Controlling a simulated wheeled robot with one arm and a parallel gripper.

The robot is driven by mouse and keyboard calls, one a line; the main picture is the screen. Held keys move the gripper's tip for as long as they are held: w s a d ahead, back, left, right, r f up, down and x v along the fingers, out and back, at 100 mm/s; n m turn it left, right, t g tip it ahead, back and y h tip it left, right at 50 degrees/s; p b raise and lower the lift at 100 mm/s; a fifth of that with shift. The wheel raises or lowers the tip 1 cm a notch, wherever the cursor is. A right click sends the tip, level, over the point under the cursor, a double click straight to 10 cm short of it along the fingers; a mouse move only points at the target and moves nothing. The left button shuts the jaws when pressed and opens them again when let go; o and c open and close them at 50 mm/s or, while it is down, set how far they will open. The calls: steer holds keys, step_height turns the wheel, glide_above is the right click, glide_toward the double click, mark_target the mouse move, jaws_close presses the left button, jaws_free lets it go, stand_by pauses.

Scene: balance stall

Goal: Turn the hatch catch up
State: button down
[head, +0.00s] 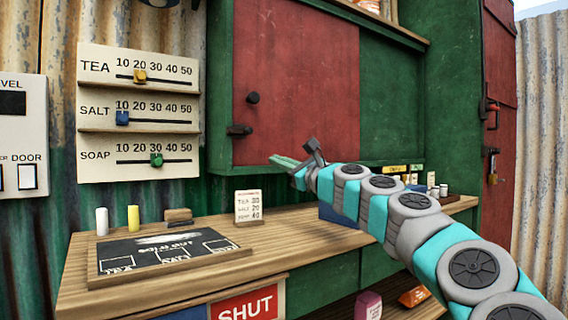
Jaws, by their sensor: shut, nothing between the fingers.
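The red hatch (297,85) is a flat panel set in the green wall and looks closed. Its black catch (239,130) lies about level near the hatch's lower left edge, its left end reaching onto the green frame. A round black knob (253,98) sits above the catch. My gripper (272,159) is shut and empty. It points left, in front of the hatch's lower edge, to the right of and lower than the catch. It looks apart from the catch.
A wooden counter (340,237) runs below, bearing a chalkboard (120,278), chalks, an eraser (178,216) and a small price card (248,206). A slider board (138,90) hangs at left. A padlocked red door (497,120) stands at right.

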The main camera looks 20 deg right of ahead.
mark_target(240, 130)
steer(key=w+a+r, duration=0.4)
steer(key=r, duration=0.1)
steer(key=shift+w, duration=0.35)
steer(key=shift+p, duration=0.3)
steer(key=shift+r+n, duration=0.2)
steer(key=shift+n, duration=0.3)
